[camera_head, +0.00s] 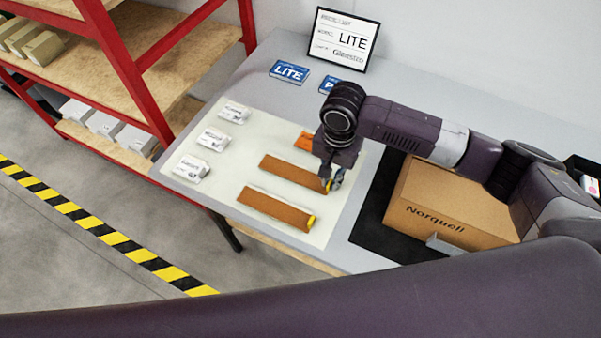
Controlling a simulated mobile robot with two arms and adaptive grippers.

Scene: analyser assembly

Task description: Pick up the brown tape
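Three brown strips lie on a pale mat (225,178) on the table: a front strip (272,209), a middle strip (290,172) and a back strip (304,141) partly hidden by my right arm. Which one is the brown tape I cannot tell. My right gripper (331,180) points down at the right end of the middle strip. It is small and partly hidden, so its opening and any contact are unclear. My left gripper is not in view.
Several small white labelled boxes (213,139) stand left of the strips. A cardboard box (448,207) sits on a black mat (372,229) at right. A framed sign (342,39) and blue LITE box (289,72) are behind. A red-framed shelf (143,78) stands at left.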

